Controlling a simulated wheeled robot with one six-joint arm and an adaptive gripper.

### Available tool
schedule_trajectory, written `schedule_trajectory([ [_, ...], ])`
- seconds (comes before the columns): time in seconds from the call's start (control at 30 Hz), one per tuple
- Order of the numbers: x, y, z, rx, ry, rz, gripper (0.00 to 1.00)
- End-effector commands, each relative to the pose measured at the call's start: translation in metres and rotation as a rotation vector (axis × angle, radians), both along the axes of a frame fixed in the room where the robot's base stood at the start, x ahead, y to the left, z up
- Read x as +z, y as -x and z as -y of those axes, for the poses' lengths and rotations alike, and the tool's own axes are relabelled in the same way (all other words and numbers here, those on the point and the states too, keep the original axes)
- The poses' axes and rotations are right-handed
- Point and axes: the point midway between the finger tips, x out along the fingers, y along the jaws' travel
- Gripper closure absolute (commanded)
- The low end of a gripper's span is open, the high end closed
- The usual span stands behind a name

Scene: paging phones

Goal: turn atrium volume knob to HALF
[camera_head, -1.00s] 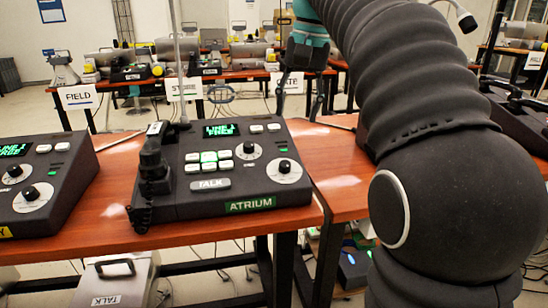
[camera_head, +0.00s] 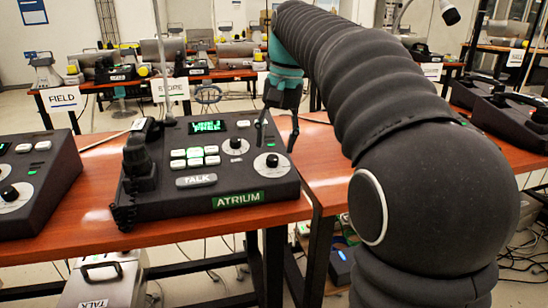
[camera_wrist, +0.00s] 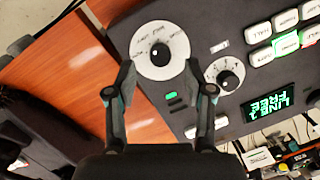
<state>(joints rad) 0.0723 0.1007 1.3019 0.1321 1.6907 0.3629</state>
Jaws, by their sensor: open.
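The dark atrium phone (camera_head: 160,205) stands on the orange table with a green ATRIUM label (camera_head: 238,199) on its front. Its lower right black knob (camera_head: 272,160) sits on a white dial, which also shows in the wrist view (camera_wrist: 160,54). A second knob (camera_head: 235,143) sits further back, beside the lit display, and shows in the wrist view (camera_wrist: 228,80). The dial markings are too small to read surely. My gripper (camera_head: 276,148) is open and empty over the phone's right side. In the wrist view its fingertips (camera_wrist: 160,68) flank the lower right dial, apart from the knob.
The phone's handset (camera_head: 138,160) and cord are at its left. Another phone (camera_head: 35,185) stands to the left. A thin upright pole rises behind the atrium phone. The bare table (camera_head: 325,165) lies to the right. More desks with FIELD (camera_head: 60,99) and other signs stand behind.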

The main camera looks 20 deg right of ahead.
Motion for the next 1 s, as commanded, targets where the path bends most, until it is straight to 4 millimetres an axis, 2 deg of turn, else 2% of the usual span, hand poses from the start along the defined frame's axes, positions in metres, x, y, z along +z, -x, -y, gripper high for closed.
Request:
schedule_trajectory([
  [0.1, -0.019, -0.001, -0.002, 0.0, 0.0, -0.002, 0.47],
  [0.23, -0.03, -0.001, -0.004, 0.0, 0.0, -0.001, 0.47],
  [0.63, -0.035, -0.002, -0.005, 0.0, 0.0, 0.0, 0.47],
  [0.67, -0.035, -0.002, -0.005, 0.001, 0.0, 0.0, 0.52],
  [0.8, -0.035, -0.002, -0.005, 0.0, 0.0, 0.0, 0.87],
  [0.87, -0.035, -0.002, -0.005, 0.0, 0.0, 0.0, 1.0],
  [1.0, -0.035, -0.002, -0.005, -0.001, 0.0, 0.0, 1.0],
])
